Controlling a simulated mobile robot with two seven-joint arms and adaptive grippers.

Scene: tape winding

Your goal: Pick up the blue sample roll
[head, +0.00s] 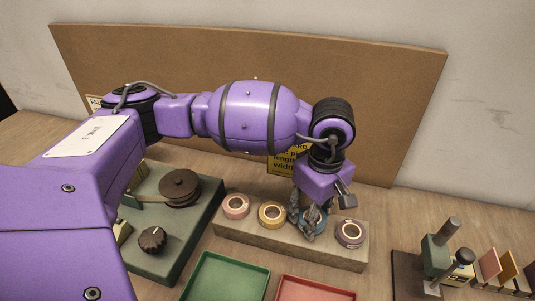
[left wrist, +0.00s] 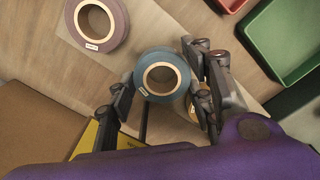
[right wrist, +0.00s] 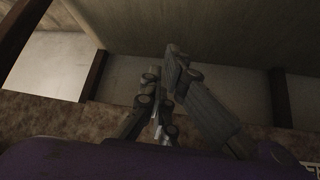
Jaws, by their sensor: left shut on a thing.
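The blue sample roll (head: 314,223) is a ring of tape with a pale core, third from the left in a row of rolls on a long wooden block (head: 291,248). My left gripper (head: 308,222) points down over it and partly hides it. In the left wrist view, the blue roll (left wrist: 162,74) sits between the two fingers of my left gripper (left wrist: 163,85), which are shut on its sides. I cannot tell whether the roll touches the block. My right gripper (right wrist: 163,82) shows only in the right wrist view; its fingers look drawn together and empty.
A pink roll (head: 236,206) and a yellow roll (head: 271,215) stand left of it, a purple roll (head: 350,233) close on the right. Green (head: 231,277) and red (head: 316,291) trays lie in front. A green winding device (head: 170,221) is left; a small stand (head: 437,256) is right.

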